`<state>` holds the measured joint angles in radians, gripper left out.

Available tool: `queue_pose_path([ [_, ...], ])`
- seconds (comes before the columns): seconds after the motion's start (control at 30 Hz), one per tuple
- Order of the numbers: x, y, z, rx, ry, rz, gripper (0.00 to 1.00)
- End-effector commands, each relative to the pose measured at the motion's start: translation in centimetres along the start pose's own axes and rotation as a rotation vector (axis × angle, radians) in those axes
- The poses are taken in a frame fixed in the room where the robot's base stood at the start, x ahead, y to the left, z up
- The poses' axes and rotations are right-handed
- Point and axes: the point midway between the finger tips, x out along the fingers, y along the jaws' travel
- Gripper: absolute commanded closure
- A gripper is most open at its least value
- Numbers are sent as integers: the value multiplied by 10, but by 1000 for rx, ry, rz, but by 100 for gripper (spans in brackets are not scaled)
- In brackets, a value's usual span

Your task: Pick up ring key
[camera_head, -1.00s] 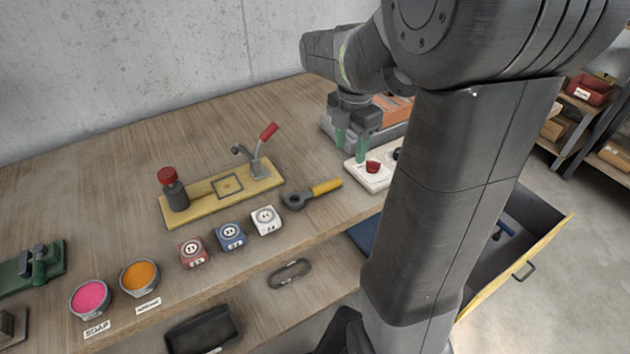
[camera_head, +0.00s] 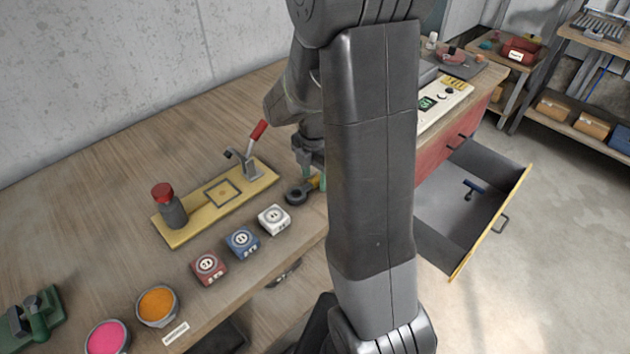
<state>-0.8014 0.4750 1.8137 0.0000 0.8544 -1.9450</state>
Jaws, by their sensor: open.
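The ring key (camera_head: 297,195) lies on the wooden bench, right of the white block. Its dark ring end shows, with a little of its yellow handle; the rest is hidden behind my arm. My gripper (camera_head: 311,174) is open, with green fingertips pointing down, close to the key around the start of its handle. One fingertip shows behind the key and the other partly shows beside my arm link. I cannot tell whether they touch the key.
A yellow fixture plate (camera_head: 190,228) with a red-handled clamp (camera_head: 252,155) stands left of my gripper. White (camera_head: 274,219), blue (camera_head: 242,242) and red (camera_head: 209,268) blocks line the front. An open drawer (camera_head: 465,215) is at the right.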

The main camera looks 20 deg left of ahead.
Motion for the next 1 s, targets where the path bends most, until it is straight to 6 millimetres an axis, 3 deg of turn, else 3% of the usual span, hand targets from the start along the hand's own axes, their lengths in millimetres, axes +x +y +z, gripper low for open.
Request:
queue_pose_path([
  [0.23, 1, 0, 0, 0, -1, 2, 55],
  [0.47, 1, 0, 0, 0, -1, 2, 100],
  [0.77, -2, 1, 0, 0, -1, 3, 100],
  [1.0, -39, 1, 1, 0, -3, 8, 100],
])
